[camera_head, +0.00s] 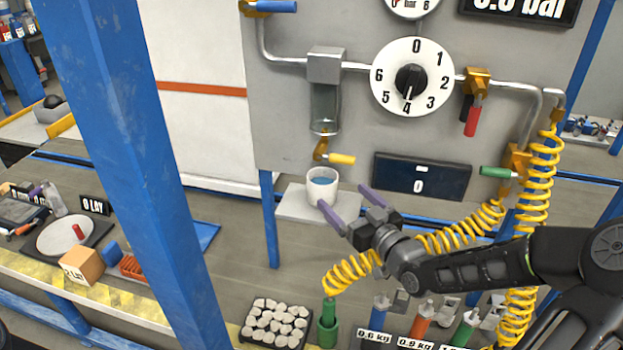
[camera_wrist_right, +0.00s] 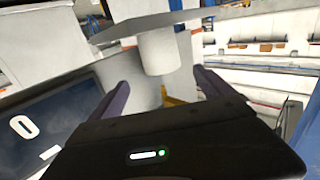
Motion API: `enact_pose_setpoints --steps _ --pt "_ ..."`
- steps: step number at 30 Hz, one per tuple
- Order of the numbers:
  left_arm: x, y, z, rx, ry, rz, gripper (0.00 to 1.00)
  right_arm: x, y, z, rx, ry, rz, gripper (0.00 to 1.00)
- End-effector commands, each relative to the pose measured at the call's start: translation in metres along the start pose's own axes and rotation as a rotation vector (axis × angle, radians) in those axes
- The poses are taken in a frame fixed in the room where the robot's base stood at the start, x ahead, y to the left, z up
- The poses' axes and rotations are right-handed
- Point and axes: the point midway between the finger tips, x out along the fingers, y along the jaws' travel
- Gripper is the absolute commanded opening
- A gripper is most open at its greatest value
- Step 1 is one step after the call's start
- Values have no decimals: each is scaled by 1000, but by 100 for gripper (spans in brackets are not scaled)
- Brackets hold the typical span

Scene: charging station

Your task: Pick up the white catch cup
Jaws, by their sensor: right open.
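The white catch cup (camera_head: 313,193) stands upright on a pale plate (camera_head: 290,207) below the yellow-handled drain tap (camera_head: 340,158). Blue liquid shows inside it. My right gripper (camera_head: 345,198) is open just to the right of the cup, with its purple fingers pointing towards it. One fingertip overlaps the cup's lower right in the head view; I cannot tell whether they touch. In the right wrist view the cup (camera_wrist_right: 160,55) appears upside down beyond and between the open fingers, under the plate. My left gripper is not in view.
A dark display box reading 0 (camera_head: 422,177) sits just right of the gripper. Yellow coiled hoses (camera_head: 470,225) hang near my right arm. A glass cylinder (camera_head: 325,107) is above the cup. A blue post (camera_head: 130,150) stands to the left. Stones and coloured bottles are at the bottom.

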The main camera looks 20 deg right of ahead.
Motion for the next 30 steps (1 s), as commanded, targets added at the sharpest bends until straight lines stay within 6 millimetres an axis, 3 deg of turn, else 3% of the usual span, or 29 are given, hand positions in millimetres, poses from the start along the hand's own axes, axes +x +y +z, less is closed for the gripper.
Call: enact_pose_setpoints --steps 8,15,26,30 --pt "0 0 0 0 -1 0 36 2 0 0 2 0 0 92" --pt "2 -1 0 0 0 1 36 24 -1 1 4 0 -1 92" --pt "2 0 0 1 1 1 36 28 -1 1 3 -1 0 92" --pt "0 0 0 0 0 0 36 41 -3 0 6 0 -2 92"
